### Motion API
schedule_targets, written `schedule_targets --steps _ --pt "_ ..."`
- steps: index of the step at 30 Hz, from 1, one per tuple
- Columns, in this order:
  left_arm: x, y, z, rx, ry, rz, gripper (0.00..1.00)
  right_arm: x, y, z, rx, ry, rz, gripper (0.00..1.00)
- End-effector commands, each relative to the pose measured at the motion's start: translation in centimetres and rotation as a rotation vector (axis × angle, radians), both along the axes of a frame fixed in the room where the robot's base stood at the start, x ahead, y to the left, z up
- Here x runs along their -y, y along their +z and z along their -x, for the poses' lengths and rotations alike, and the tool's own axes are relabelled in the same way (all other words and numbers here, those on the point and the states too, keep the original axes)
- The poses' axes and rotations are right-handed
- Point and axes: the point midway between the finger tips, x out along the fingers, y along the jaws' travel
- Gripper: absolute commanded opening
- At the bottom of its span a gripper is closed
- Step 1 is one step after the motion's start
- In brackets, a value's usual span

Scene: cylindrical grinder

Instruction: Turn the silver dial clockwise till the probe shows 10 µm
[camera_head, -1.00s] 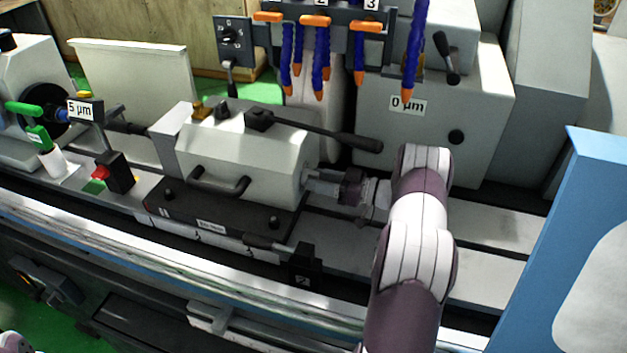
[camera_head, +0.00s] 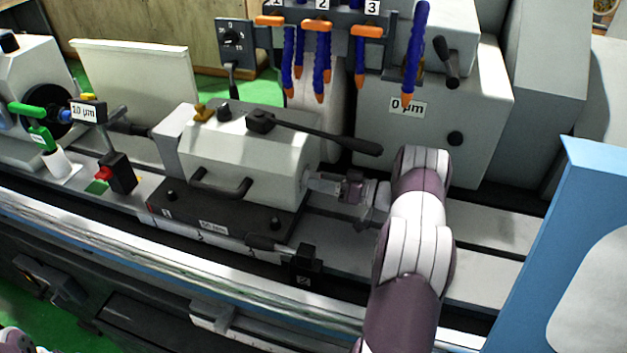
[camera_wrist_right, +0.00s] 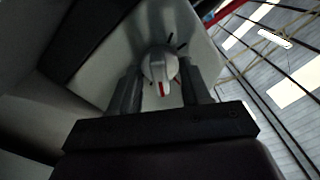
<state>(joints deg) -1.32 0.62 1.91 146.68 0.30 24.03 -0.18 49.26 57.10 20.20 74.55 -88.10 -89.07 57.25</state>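The silver dial (camera_wrist_right: 159,66) with a red mark shows in the right wrist view, between the two dark fingers of my right gripper (camera_wrist_right: 162,88). In the head view the right gripper (camera_head: 330,184) reaches in from the right to the end of the white tailstock (camera_head: 245,155), and its fingers cover most of the dial. The fingers look closed against the dial's sides. The probe's display (camera_head: 84,112) at the left appears to read 10 µm. My left gripper is not in view; only a bit of my own arm shows at the bottom left corner.
A long black lever (camera_head: 325,134) lies on top of the tailstock, just above my right gripper. Blue coolant hoses (camera_head: 320,60) hang behind. A 0 µm label (camera_head: 407,107) is on the grey housing. A blue panel (camera_head: 570,220) stands at the right.

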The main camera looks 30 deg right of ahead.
Motion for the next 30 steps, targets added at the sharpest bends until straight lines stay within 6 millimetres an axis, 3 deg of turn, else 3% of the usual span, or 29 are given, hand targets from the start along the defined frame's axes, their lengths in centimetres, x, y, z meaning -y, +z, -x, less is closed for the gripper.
schedule_targets --steps 18,30 --pt "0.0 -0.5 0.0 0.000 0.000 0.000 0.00 4.3 0.0 5.4 0.001 -0.001 0.001 0.47" --pt "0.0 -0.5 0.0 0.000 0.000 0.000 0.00 4.4 0.0 5.5 0.001 0.000 0.002 0.47"
